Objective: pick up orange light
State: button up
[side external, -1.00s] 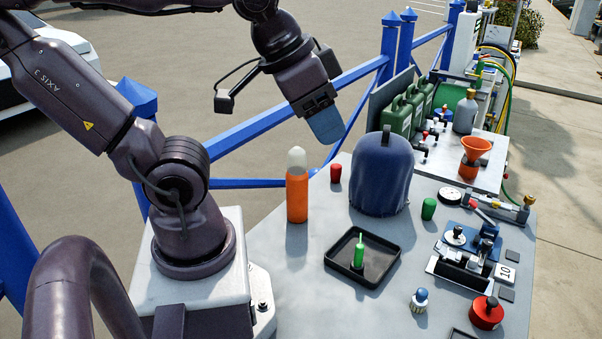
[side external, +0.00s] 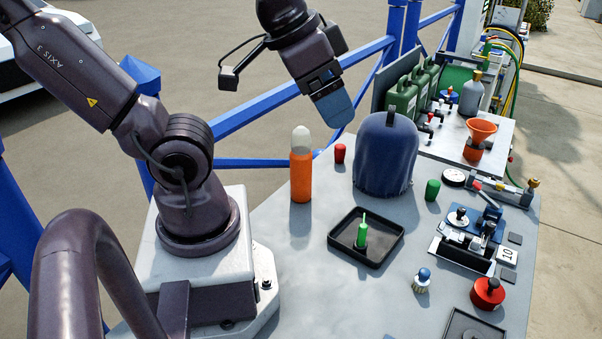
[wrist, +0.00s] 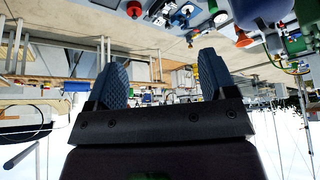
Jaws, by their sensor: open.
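The orange light (side external: 301,178) is an upright orange cylinder with a frosted white dome top. It stands on the grey table in the side external view, to the right of my arm's base. My gripper (side external: 335,112) hangs in the air above and to the right of it, apart from it, with blue finger pads. In the wrist view my gripper (wrist: 163,78) has its two fingers spread wide with nothing between them. I cannot make out the orange light in the wrist view.
A red cap (side external: 340,153) and a blue covered dome (side external: 384,155) stand to the light's right. A black tray (side external: 339,245) with a green item lies in front. Blue railing (side external: 257,117) runs behind. The table left of the tray is clear.

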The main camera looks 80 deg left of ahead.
jog(key=w+a+f+n+g+y, duration=0.1)
jog(key=a+f+n+g, duration=0.15)
jog(key=a, duration=0.25)
jog(key=w+a+f+n+g, duration=0.1)
jog(key=a+f+n, duration=0.2)
jog(key=a, duration=0.1)
jog(key=n+g+y, duration=0.3)
jog(key=n+y, duration=0.1)
jog(key=n, duration=0.9)
send_near(302, 128)
jog(key=shift+t, duration=0.25)
jog(key=x, duration=0.6)
jog(key=shift+s+a+r, duration=0.15)
jog(key=shift+s+a, duration=0.15)
jog(key=shift+s, duration=0.1)
jog(key=shift+h, duration=0.3)
jog(key=shift+d+x, duration=0.2)
jog(key=shift+x, duration=2.45)
jog(key=shift+w, duration=0.15)
grip_shut()
